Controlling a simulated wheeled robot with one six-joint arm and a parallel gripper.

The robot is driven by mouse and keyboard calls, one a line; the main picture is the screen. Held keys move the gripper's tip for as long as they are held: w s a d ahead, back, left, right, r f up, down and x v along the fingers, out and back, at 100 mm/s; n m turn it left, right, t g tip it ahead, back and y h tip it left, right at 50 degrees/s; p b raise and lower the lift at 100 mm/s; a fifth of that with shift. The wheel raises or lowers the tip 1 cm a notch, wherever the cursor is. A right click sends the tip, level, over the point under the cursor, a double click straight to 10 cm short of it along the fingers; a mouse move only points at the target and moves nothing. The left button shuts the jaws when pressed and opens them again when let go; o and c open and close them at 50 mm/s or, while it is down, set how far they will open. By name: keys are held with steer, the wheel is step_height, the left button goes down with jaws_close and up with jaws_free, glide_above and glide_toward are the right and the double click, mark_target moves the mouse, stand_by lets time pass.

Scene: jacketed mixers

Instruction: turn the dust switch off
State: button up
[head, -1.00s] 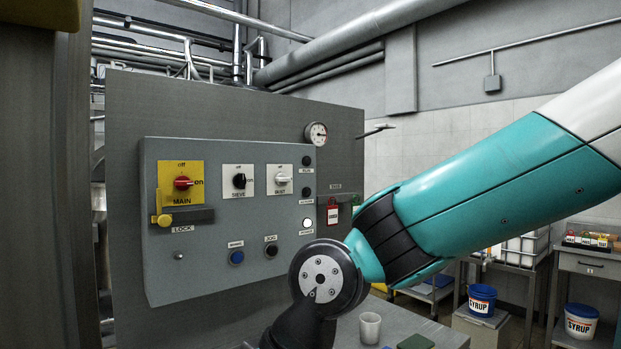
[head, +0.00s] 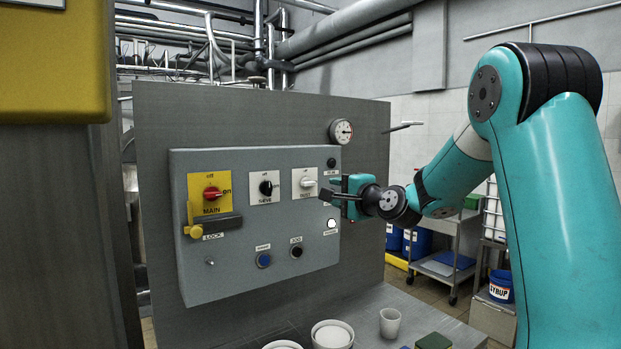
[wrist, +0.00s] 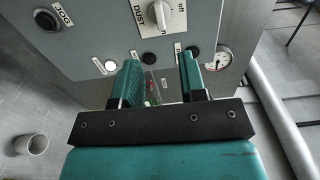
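The dust switch (head: 306,183) is a white knob on a white plate, at the right of the switch row on the grey panel. Its handle lies roughly level, towards the "on" side. In the wrist view the knob (wrist: 161,14) shows at the top edge, beyond the fingertips, its plate partly cut off. My gripper (head: 332,192) is at the panel's right edge, just right of and slightly below the switch. In the wrist view its two teal fingers (wrist: 160,64) stand apart with nothing between them, and the knob is apart from them.
The sieve switch (head: 265,187) and the red main switch (head: 212,193) with its yellow lock are left of the dust switch. Push buttons and a lit white lamp (head: 332,223) are nearby. A gauge (head: 341,131) is above. A cup (head: 390,322) stands on the table below.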

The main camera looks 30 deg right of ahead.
mark_target(311, 185)
steer(key=w+p, duration=0.1)
steer(key=w, duration=0.2)
steer(key=w+p, duration=0.2)
steer(key=w, duration=0.2)
steer(key=w+p, duration=0.1)
steer(key=w, duration=0.2)
steer(key=shift+w+a+r+p, duration=0.15)
steer(key=shift+w+a+p, duration=0.05)
steer(key=shift+a+p, duration=0.1)
steer(key=shift+w, duration=0.65)
steer(key=shift+f, duration=0.2)
jaws_close()
